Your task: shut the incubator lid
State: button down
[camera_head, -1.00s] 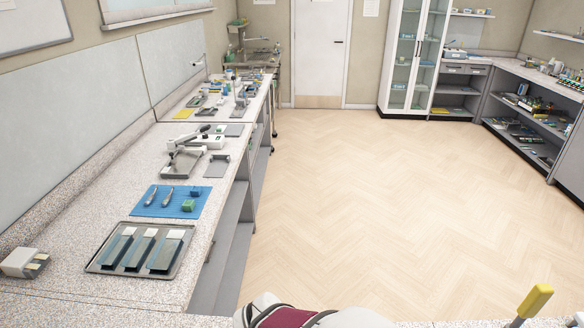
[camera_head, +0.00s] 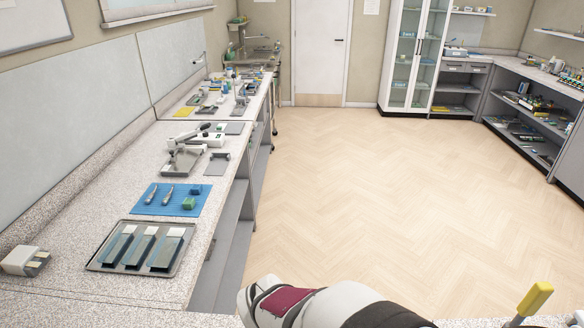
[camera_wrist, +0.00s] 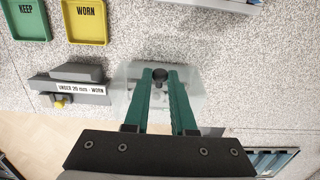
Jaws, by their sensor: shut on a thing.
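In the wrist view, my gripper (camera_wrist: 160,78) points down with its two green fingers close together. A dark round knob (camera_wrist: 159,75) shows between the fingertips, and the fingers are shut on it. Around and below the fingers is a clear, pale, box-like piece (camera_wrist: 193,82), which looks like the incubator lid. My fingers and the gripper's dark body cover much of it. I cannot tell whether it is fully down or slightly raised. In the head view only part of my arm shows at the bottom edge; the gripper and the lid are not seen there.
A green KEEP tray (camera_wrist: 26,20) and a yellow WORN tray (camera_wrist: 86,22) lie on the speckled bench. A grey gauge labelled "under 20 mm - worn" (camera_wrist: 75,88) sits left of the lid. A metal tray (camera_head: 100,262) and a blue mat (camera_head: 150,205) occupy the left bench.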

jog(key=shift+w+r+g, duration=0.2)
jog(key=shift+w+g, duration=0.9)
jog(key=shift+w, duration=0.05)
jog(key=w+g, duration=0.2)
jog(key=shift+w+g, duration=0.2)
jog(key=shift+g, duration=0.1)
jog(key=w+g, duration=0.2)
jog(key=shift+w+f+g, duration=0.1)
jog(key=shift+f+g, duration=0.15)
jog(key=shift+g, duration=0.05)
jog(key=shift+w+f+g, duration=0.3)
jog(key=shift+w+g, duration=0.4)
jog(key=shift+g, duration=0.15)
jog(key=shift+w+f+g, duration=0.3)
jog(key=shift+w+g, duration=0.35)
jog(key=shift+g, duration=0.2)
jog(key=c, duration=0.7)
grip_release()
jog(key=shift+c, duration=0.2)
